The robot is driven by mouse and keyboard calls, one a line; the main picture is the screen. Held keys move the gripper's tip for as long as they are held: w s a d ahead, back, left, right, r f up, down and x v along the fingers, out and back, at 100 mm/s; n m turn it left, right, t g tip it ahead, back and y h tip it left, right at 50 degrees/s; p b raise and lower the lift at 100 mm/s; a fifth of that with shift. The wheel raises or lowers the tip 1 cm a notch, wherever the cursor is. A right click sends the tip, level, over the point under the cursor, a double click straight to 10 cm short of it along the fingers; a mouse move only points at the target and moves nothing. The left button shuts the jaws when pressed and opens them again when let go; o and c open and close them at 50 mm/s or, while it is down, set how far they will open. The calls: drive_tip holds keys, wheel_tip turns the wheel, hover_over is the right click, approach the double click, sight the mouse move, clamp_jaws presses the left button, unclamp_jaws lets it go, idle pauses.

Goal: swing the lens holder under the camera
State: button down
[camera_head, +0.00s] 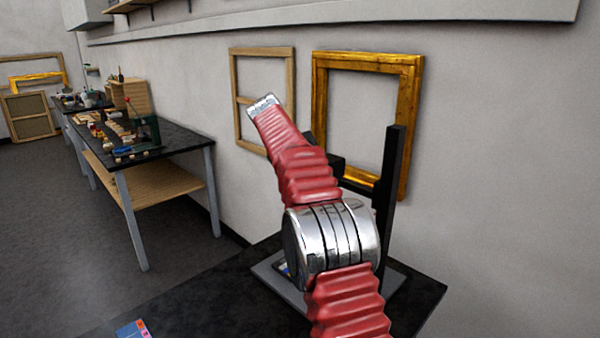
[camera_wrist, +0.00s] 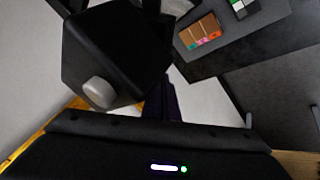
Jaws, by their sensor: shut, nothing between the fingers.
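A black camera stand shows in the head view, with its upright post (camera_head: 391,190) and grey baseboard (camera_head: 272,278) on the near dark table. My arm hides much of it. In the wrist view a black boxy housing (camera_wrist: 118,45) with a round grey knob (camera_wrist: 98,92) is close, at upper left. I cannot tell which part is the lens holder. My gripper (camera_wrist: 165,85) shows as a narrow dark shape above its black body at the bottom of the wrist view. It is shut and empty, beside the housing; I cannot tell whether they touch. The head view hides the gripper.
On the baseboard lies a brown piece with coloured patches (camera_wrist: 203,33). A blue and pink card (camera_head: 132,329) lies on the table's front. A gilt frame (camera_head: 411,120) and a wooden frame (camera_head: 234,95) hang behind. A cluttered workbench (camera_head: 180,138) stands left; floor between is clear.

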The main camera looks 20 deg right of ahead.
drive_tip(key=v, duration=1.3)
drive_tip(key=shift+s+a+r, duration=0.15)
drive_tip(key=shift+a, duration=0.1)
drive_tip(key=shift+s, duration=0.1)
idle(0.5)
